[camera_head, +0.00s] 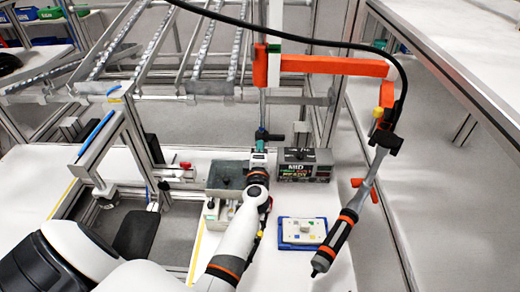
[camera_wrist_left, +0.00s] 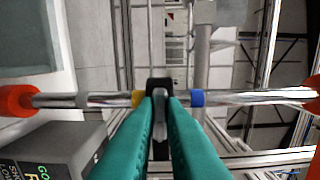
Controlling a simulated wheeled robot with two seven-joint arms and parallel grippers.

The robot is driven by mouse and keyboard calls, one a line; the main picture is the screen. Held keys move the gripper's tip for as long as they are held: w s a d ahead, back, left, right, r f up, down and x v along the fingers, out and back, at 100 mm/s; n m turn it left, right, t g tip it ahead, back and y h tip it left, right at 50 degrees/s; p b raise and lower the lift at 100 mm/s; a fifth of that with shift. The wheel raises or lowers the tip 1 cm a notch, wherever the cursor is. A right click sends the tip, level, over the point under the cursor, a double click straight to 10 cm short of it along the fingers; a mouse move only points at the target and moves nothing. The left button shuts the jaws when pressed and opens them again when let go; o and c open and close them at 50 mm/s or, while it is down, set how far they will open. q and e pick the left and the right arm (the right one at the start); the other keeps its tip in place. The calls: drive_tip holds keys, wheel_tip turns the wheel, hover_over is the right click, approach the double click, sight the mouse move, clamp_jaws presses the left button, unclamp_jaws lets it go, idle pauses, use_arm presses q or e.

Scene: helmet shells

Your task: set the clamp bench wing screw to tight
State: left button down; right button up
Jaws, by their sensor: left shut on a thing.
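My left gripper (camera_head: 262,134) reaches forward over the bench to the upright metal rod under the orange arm. In the left wrist view, its teal fingers (camera_wrist_left: 160,105) are closed on a small grey wing screw (camera_wrist_left: 159,103). The screw sits at a black block (camera_wrist_left: 160,84) on a shiny rod (camera_wrist_left: 65,100). A yellow band (camera_wrist_left: 124,99) and a blue band (camera_wrist_left: 197,98) lie on either side of the block. The fingers hide much of the screw, and its exact turn is hard to tell. My right gripper is not in view.
A dark box with a printed label (camera_head: 304,165) stands close to the right of my gripper. A grey metal block (camera_head: 227,176) is to the left. A blue-edged tray (camera_head: 303,233) lies in front. A tool (camera_head: 340,232) hangs by a cable from the orange arm (camera_head: 335,66).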

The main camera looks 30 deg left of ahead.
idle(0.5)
use_arm(q)
drive_tip(key=c, duration=1.5)
unclamp_jaws()
drive_tip(key=shift+d, duration=0.1)
